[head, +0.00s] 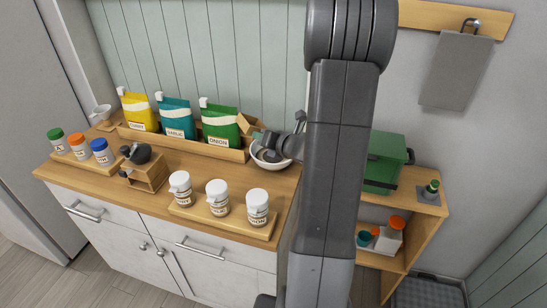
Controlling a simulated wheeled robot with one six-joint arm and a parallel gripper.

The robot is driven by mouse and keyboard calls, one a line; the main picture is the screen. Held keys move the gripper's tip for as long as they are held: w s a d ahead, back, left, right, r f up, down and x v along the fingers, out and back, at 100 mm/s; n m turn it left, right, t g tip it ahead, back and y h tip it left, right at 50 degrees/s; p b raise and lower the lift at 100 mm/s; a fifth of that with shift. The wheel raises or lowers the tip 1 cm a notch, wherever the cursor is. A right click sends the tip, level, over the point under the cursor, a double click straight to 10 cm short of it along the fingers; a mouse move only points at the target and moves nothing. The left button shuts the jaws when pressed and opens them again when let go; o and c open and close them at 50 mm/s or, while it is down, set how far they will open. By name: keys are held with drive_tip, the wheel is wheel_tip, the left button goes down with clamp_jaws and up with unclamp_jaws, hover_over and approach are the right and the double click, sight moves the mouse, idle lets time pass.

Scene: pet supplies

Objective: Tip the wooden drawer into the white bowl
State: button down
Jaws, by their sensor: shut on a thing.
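The white bowl (285,164) stands at the right end of the wooden counter, partly hidden behind my arm and gripper. My gripper (260,139) is over the bowl and shut on the small wooden drawer (248,121). The drawer shows as a tan wooden piece at the gripper's upper left, beside the green bag, and looks tilted. My gripper covers much of it, and its inside cannot be made out. A wooden box with a dark top (148,176) stands at the left middle of the counter.
A wooden tray (196,146) holds yellow, teal and green bags along the wall. White jars stand on a board (230,230) at the front. Several coloured-lid jars (78,147) stand at left. A green bin (383,165) is on the right shelf.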

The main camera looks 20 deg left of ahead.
wheel_tip(320, 180, up, 2)
drive_tip(key=n+b, duration=0.1)
drive_tip(key=n+t+h+b, duration=0.1)
drive_tip(key=n, duration=0.1)
drive_tip(key=shift+s+a+r+h, duration=0.1)
drive_tip(key=shift+r+h, duration=0.15)
drive_tip(key=shift+h, duration=0.05)
drive_tip(key=shift+r+n+t+h+b, duration=0.4)
drive_tip(key=shift+r+n+h+b, duration=0.15)
drive_tip(key=shift+r+n, duration=0.25)
